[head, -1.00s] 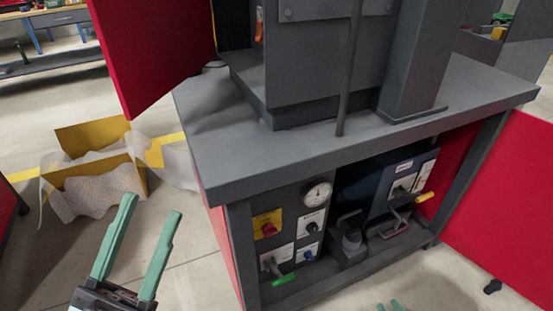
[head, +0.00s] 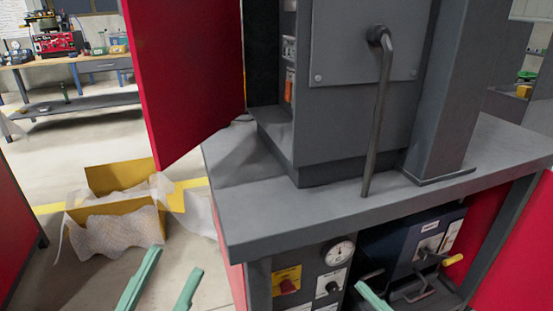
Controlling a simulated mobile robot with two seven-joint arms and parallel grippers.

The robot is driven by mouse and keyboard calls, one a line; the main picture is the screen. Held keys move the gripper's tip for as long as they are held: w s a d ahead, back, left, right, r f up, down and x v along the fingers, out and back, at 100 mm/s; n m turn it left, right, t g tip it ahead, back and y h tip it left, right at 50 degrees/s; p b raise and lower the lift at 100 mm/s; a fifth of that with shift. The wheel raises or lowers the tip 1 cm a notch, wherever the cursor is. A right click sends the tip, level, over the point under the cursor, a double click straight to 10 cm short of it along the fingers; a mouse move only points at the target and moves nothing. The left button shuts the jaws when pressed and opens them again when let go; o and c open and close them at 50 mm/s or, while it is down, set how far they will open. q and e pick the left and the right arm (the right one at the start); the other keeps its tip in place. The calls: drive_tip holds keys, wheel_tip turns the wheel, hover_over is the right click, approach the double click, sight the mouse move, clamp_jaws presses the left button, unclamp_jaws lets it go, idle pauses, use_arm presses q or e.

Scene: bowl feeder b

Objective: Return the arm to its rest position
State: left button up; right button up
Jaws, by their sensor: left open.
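My left gripper (head: 163,287) shows at the bottom of the head view as two green fingers, spread apart with nothing between them. It is in front of the yellow box and left of the grey machine bench. A single green finger (head: 372,298) of my right gripper shows at the bottom edge, in front of the bench's lower compartment. The rest of the right gripper is out of the picture, so its opening cannot be judged.
A grey machine bench (head: 330,212) with a bent lever (head: 379,110) fills the right. A red door (head: 190,75) stands open at its left. A yellow box (head: 120,175) with wrapping lies on the floor. Red panels stand at both sides. Free floor lies at the back left.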

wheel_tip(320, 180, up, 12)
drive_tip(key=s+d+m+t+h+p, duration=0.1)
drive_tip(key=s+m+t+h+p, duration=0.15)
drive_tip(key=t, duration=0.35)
use_arm(q)
drive_tip(key=w+a+f+n+g+y+p, duration=0.55)
drive_tip(key=y+p, duration=0.55)
drive_tip(key=p, duration=1.2)
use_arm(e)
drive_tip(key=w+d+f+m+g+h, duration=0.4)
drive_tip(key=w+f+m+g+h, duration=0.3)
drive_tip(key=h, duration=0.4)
use_arm(q)
drive_tip(key=s+f+n+g+y+p, duration=0.2)
drive_tip(key=s+f+n+g+p, duration=0.2)
drive_tip(key=s+g+p, duration=0.3)
drive_tip(key=s+f+p, duration=0.1)
drive_tip(key=p, duration=0.3)
drive_tip(key=shift+d, duration=0.2)
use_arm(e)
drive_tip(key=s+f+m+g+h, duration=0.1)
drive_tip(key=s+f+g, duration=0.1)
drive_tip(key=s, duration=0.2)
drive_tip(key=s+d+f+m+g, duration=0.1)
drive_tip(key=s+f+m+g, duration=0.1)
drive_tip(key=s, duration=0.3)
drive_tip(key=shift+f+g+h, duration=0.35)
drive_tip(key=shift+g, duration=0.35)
